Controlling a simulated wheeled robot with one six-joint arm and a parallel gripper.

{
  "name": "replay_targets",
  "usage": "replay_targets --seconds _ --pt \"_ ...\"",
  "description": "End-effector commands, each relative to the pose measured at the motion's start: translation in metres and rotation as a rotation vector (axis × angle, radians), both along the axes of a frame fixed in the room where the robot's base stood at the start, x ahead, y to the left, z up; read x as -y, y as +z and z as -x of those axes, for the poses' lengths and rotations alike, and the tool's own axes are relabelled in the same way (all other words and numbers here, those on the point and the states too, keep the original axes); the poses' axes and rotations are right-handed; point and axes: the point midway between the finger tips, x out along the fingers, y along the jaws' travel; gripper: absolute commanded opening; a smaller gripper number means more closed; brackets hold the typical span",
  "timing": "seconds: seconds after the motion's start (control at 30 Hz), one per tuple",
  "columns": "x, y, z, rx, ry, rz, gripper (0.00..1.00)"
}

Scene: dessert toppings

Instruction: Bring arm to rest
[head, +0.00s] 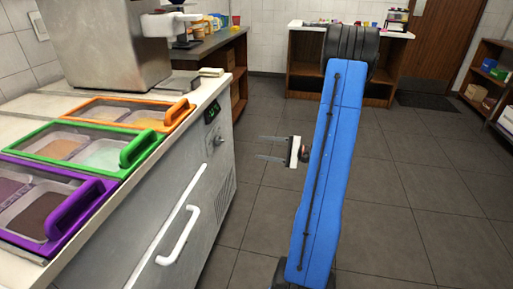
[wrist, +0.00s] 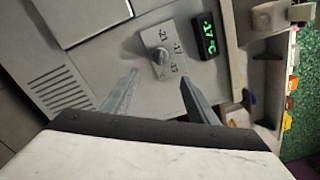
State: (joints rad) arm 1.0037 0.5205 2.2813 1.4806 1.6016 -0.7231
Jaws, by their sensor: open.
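My gripper (head: 270,147) hangs in free air over the floor aisle, to the right of the counter unit, in the head view. Its fingers point left toward the unit's side. My blue arm link stands upright just to the right of it. In the wrist view my gripper (wrist: 158,93) shows two grey fingers spread apart with nothing between them. Behind them are the unit's control knob (wrist: 161,57) and a green digital display (wrist: 208,44).
The counter unit (head: 190,200) with a white door handle (head: 179,235) fills the left. Orange (head: 175,113), green (head: 140,147) and purple (head: 75,208) framed topping trays sit on top. A wooden counter (head: 305,55) stands at the back. The tiled floor (head: 400,220) on the right is clear.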

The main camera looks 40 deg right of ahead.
Motion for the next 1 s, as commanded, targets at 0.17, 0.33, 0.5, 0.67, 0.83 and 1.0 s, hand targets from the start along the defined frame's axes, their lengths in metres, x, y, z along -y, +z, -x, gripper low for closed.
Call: replay_targets --seconds 0.17,0.33,0.5,0.67,0.83,1.0 --pt "0.003 0.000 0.004 0.000 0.000 0.000 0.53" --pt "0.003 0.000 0.004 0.000 0.000 0.000 0.53" --pt "0.003 0.000 0.003 0.000 0.000 0.000 0.53" --pt "0.002 0.000 0.003 0.000 0.000 0.000 0.53" --pt "-0.017 0.008 0.002 -0.015 0.050 0.024 0.53" --pt "-0.075 0.030 0.006 -0.066 0.197 0.103 0.53"
